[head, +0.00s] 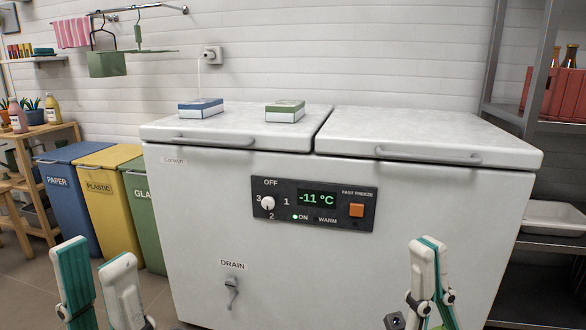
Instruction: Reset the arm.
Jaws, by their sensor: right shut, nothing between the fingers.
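My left gripper (98,250) is at the lower left of the head view, its two fingers spread apart with nothing between them. My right gripper (428,242) is at the lower right, its fingers together and holding nothing. Both point upward in front of a white chest freezer (240,220). My arms behind the grippers are mostly out of the frame.
The freezer has two closed lids, a control panel (312,204) reading -11 °C and a drain lever (232,290). A blue box (200,107) and a green box (285,111) lie on the left lid. Blue, yellow and green bins (105,205) stand left; shelving stands right.

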